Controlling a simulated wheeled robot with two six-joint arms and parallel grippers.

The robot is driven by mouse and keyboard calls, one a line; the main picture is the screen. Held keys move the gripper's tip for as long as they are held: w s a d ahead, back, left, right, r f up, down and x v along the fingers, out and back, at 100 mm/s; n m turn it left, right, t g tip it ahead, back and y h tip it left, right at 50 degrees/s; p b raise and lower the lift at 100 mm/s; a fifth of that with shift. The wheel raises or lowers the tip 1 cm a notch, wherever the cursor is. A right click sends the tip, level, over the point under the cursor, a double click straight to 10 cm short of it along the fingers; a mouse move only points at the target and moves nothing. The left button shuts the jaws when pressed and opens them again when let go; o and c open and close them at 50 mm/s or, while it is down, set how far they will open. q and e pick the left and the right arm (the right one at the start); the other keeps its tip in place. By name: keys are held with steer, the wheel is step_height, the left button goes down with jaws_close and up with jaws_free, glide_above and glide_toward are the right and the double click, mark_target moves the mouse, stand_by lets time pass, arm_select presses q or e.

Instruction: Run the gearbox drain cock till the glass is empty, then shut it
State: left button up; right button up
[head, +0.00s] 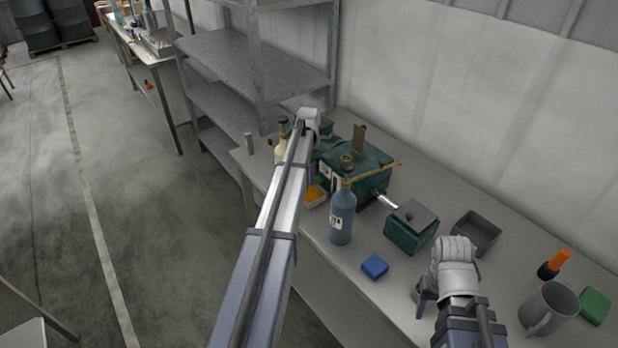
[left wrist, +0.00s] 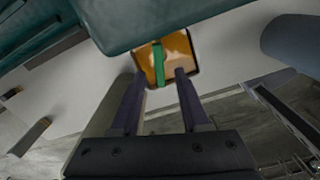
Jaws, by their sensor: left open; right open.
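The teal gearbox (head: 362,172) stands on the bench against the wall; its underside edge (left wrist: 170,18) fills the top of the left wrist view. A green lever (left wrist: 158,64), seemingly the drain cock's handle, hangs below it, in front of an orange-filled tray (left wrist: 178,50), also seen in the head view (head: 315,196). My left gripper (left wrist: 160,76) is open, its fingers on either side of the lever's lower end; I cannot tell whether they touch it. I cannot make out the glass or its level. My right gripper (head: 426,290) is open and empty above the bench front.
A dark blue bottle (head: 342,216) stands just right of the tray. A blue block (head: 374,267), a small teal box (head: 411,228), a grey bin (head: 476,233), a grey mug (head: 549,309) and a green block (head: 595,306) lie rightward. A metal shelf (head: 252,65) stands behind left.

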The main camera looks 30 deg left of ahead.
arm_select(q)
jaws_close()
steer(key=shift+w+m, duration=0.1)
steer(key=shift+m, duration=0.2)
stand_by(0.5)
steer(key=m, duration=0.2)
steer(key=w+m, duration=0.1)
steer(key=m, duration=0.1)
steer(key=a+m, duration=0.1)
steer(key=shift+w+m, duration=0.2)
steer(key=shift+m, duration=0.2)
steer(key=m, duration=0.1)
steer(key=w+m, duration=0.1)
steer(key=m, duration=0.1)
steer(key=shift+a, duration=0.1)
steer(key=shift+w+m, duration=0.2)
steer(key=shift+m, duration=0.7)
steer(key=shift+w+m, duration=0.15)
steer(key=shift+m, duration=0.75)
